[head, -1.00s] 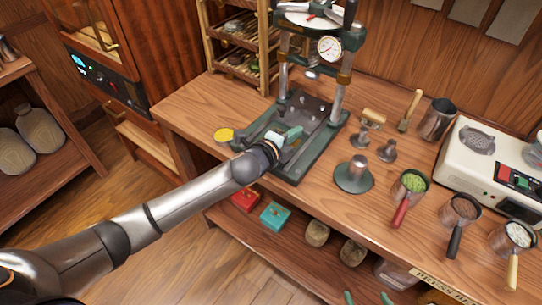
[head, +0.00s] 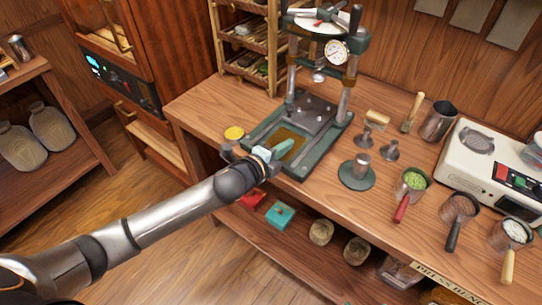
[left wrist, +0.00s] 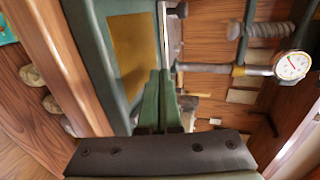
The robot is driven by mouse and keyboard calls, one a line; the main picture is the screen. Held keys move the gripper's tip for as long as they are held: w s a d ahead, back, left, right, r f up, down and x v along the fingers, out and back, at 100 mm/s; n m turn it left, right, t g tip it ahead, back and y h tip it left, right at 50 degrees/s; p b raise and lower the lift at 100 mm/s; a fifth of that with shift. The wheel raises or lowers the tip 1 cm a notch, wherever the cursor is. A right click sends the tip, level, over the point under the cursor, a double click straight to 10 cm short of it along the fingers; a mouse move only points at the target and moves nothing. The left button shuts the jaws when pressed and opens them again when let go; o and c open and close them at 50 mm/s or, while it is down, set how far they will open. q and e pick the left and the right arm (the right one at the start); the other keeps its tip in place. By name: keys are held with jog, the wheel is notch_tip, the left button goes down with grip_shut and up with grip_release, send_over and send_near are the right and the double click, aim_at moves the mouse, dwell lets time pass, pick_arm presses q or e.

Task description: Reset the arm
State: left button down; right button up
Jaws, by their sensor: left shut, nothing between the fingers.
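My left arm reaches in from the left in the head view. My left gripper (head: 282,149) is shut and empty, with its green fingers over the front left part of the press base (head: 308,166). In the left wrist view, the two green fingers (left wrist: 160,104) lie together with nothing between them. A yellow-brown panel (left wrist: 135,53) on the press base shows beside them. My right gripper is out of view.
The press (head: 341,90) with its gauge stands behind the gripper. Metal tampers (head: 357,173) and several handled cups (head: 413,184) stand to the right. A shelf holds a teal box (head: 280,214) below.

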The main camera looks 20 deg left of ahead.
pick_arm(q)
jog(key=v, duration=0.6)
jog(key=s+a+f+n+g+y, duration=0.2)
jog(key=s+a+f+n+g, duration=0.1)
jog(key=s+f+n, duration=1.7)
jog(key=shift+s+g+y+p, duration=0.35)
jog(key=shift+s+g, duration=0.25)
jog(key=shift+s, duration=0.5)
